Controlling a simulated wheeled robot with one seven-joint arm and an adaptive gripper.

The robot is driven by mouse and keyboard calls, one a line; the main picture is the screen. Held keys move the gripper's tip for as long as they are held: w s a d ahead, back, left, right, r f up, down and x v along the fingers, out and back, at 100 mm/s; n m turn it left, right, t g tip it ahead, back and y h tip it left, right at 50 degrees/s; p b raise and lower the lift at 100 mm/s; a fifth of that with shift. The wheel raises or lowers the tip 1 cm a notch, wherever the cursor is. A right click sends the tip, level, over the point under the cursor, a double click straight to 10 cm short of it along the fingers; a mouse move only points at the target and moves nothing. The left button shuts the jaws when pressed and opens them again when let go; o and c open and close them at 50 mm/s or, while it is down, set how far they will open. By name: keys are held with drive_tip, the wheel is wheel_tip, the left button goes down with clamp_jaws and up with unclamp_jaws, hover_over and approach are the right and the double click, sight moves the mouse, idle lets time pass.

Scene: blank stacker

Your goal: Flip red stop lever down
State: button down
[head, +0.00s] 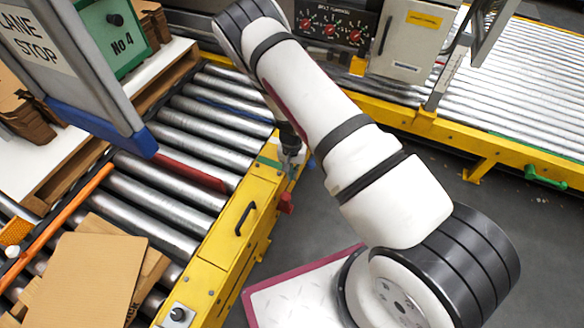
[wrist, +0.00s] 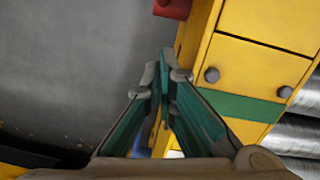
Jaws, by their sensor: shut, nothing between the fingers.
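A small red part (head: 286,203), which looks like the red stop lever, sticks out from the outer side of the yellow conveyor frame (head: 232,225). In the wrist view the red part (wrist: 172,8) is cut off by the top edge, so its full shape and its angle cannot be told. My gripper (head: 291,172) hangs beside the frame's outer side, beyond the red part in the head view and apart from it. In the wrist view my gripper (wrist: 166,75) has its fingertips together, with nothing between them, close to the yellow frame.
A black handle (head: 245,218) stands on the frame. A red bar (head: 188,171) lies among the rollers. Cardboard blanks (head: 85,280) lie at lower left. A control panel (head: 333,28) and another roller conveyor (head: 520,85) are behind. Grey floor (wrist: 65,70) is open beside the frame.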

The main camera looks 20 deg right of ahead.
drive_tip(key=s+a+f, duration=0.1)
drive_tip(key=s+a+f+b, duration=0.1)
drive_tip(key=s+f, duration=0.1)
drive_tip(key=shift+s+a+f+b, duration=0.1)
drive_tip(key=shift+s+b, duration=0.2)
drive_tip(key=shift+a, duration=0.15)
idle(0.3)
